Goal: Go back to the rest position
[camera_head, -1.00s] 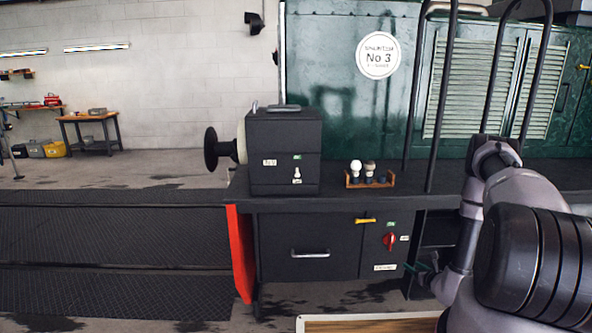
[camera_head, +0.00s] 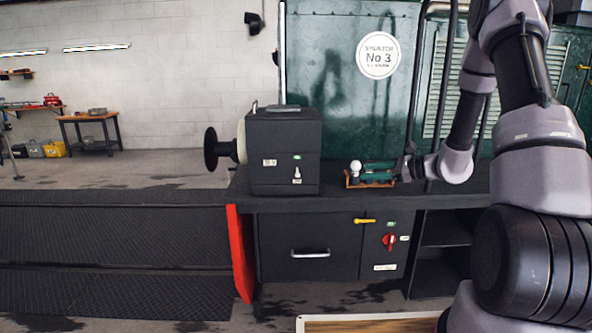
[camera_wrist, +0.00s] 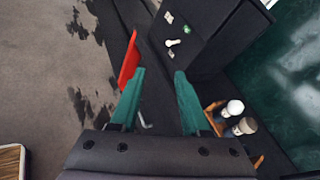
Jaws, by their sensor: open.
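My gripper (camera_head: 378,171) has green fingers and shows at the right end of the black ledge in the head view, in front of the small wooden rack. In the wrist view my gripper (camera_wrist: 158,98) is open, with nothing between its fingers. The wooden rack (camera_head: 348,181) holds a white-topped knob (camera_head: 355,166). In the wrist view the rack (camera_wrist: 212,117) lies just right of the right finger, with a white-topped piece (camera_wrist: 234,107) and a beige-topped piece (camera_wrist: 246,126) in it. In the head view my fingers hide part of the rack.
A black box (camera_head: 284,150) with a small white lever stands on the ledge, left of the rack. Below are a drawer (camera_head: 310,252) and a red rotary switch (camera_head: 389,241). A red panel (camera_head: 239,252) edges the cabinet. Dark railings stand close to my arm.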

